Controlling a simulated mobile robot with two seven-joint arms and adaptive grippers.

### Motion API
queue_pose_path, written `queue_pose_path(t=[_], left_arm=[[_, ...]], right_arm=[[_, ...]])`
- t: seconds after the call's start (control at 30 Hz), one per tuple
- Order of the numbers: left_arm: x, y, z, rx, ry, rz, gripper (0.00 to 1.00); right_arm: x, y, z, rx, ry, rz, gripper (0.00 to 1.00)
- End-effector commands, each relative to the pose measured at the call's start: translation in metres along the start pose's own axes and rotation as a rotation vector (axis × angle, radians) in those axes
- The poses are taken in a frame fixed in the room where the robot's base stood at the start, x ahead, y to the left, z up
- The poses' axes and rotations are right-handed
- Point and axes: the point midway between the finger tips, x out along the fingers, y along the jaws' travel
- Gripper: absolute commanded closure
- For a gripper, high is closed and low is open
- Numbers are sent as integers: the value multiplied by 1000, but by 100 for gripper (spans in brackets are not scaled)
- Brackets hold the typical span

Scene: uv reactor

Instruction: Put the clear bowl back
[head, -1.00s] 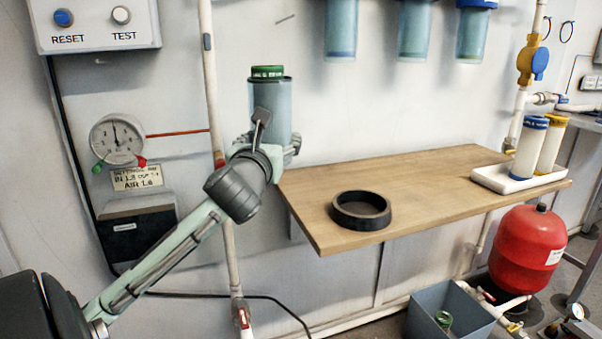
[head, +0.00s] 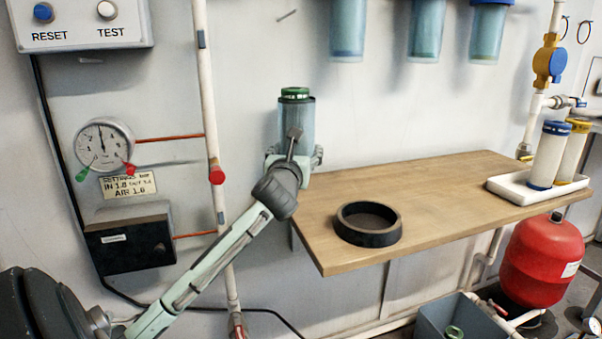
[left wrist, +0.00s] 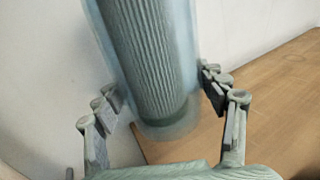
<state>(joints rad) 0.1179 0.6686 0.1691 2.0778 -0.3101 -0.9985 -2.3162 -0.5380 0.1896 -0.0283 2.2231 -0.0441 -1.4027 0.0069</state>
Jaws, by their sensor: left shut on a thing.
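The clear bowl (head: 296,122) is a bluish see-through cylinder, held upright in front of the wall by the left end of the wooden bench. A green-ended cartridge (head: 295,93) stands inside it and sticks out at the top. In the left wrist view the bowl (left wrist: 181,45) shows the ribbed cartridge (left wrist: 148,50) through its wall. My left gripper (head: 294,158) is shut around the bowl's lower part; its fingers (left wrist: 160,88) lie on both sides of it. My right gripper is not in view.
A black ring-shaped holder (head: 368,238) sits on the wooden bench (head: 450,195). A white tray (head: 510,190) with two cartridges is at its right end. Several blue-capped bowls (head: 427,30) hang above. A pipe (head: 208,120) runs left of my gripper. A grey bin (head: 440,318) stands below.

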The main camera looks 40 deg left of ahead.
Motion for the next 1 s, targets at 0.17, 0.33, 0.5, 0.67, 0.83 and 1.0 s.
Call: queue_pose_path(t=[0.17,0.33,0.5,0.67,0.83,1.0], left_arm=[[20,-6,-10,-1,-5,0,69],[22,-7,-20,-1,-3,-1,69],[22,-7,-46,-2,0,-1,69],[22,-6,-52,1,-5,0,69],[22,-6,-52,2,-5,-1,69],[22,-6,-56,1,0,0,21]], right_arm=[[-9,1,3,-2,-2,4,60],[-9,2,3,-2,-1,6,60],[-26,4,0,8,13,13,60],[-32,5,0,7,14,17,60],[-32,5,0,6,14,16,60],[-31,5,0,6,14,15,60]])
